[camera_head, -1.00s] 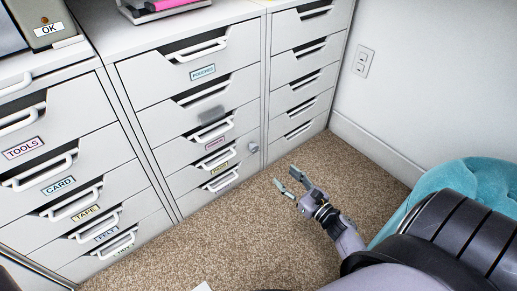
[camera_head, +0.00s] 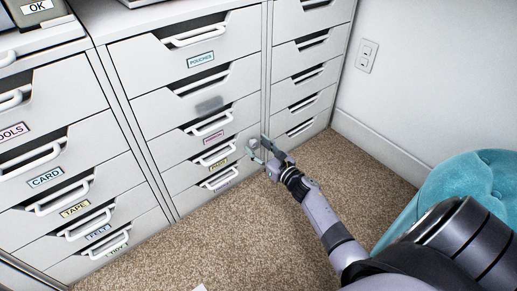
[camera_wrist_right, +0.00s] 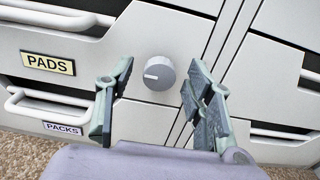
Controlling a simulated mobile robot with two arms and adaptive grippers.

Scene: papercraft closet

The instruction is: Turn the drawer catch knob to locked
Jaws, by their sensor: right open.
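The catch knob (camera_wrist_right: 159,73) is a round grey dial on the drawer front, right of the PADS label (camera_wrist_right: 48,62). A pale pointer mark on it points left in the right wrist view. In the head view the knob (camera_head: 254,143) sits low near the cabinet's right edge, partly behind my gripper. My right gripper (camera_head: 259,147) is open at the knob. In the wrist view its fingers (camera_wrist_right: 155,100) stand on either side of the knob, with gaps on both sides; contact is not visible. My left gripper is not in view.
White drawers with looped handles (camera_head: 211,125) fill the left and middle. A narrower drawer column (camera_head: 300,75) stands right of the knob. A teal tufted seat (camera_head: 470,185) is at the right.

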